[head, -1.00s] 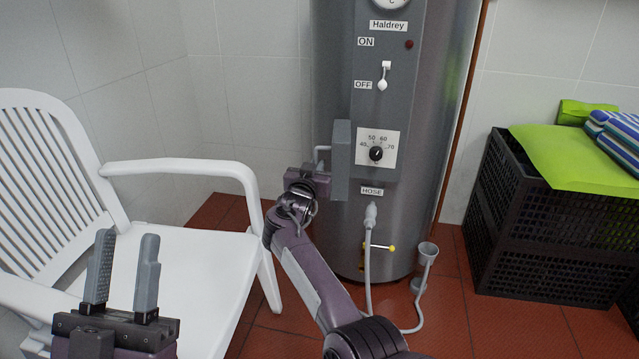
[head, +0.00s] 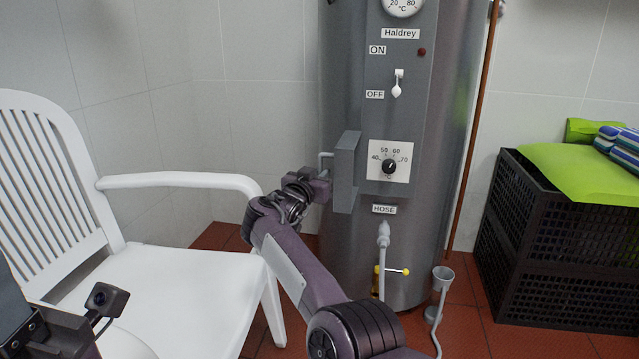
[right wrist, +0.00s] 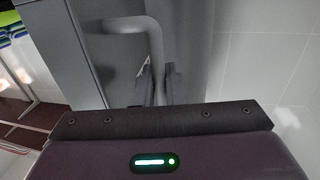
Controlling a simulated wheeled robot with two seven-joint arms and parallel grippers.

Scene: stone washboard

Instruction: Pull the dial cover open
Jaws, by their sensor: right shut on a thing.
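The grey dial cover (head: 345,178) stands swung out on the left of the white dial plate (head: 402,148), which shows uncovered with its black knob (head: 389,167). The cover has a bent bar handle (head: 326,156) on its left side. My right gripper (head: 323,184) is shut on this handle, left of the cover. In the right wrist view the handle (right wrist: 152,40) runs down between the two fingers (right wrist: 160,84). Part of my left arm's end (head: 40,328) shows at the lower left; its fingers are not clearly visible.
The cover is on a grey boiler (head: 445,120) with a switch (head: 398,84) above the dial and a hose (head: 383,240) below. A white chair (head: 175,290) stands left, close to my right arm. Black crates (head: 560,250) with a green cushion (head: 590,173) stand right.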

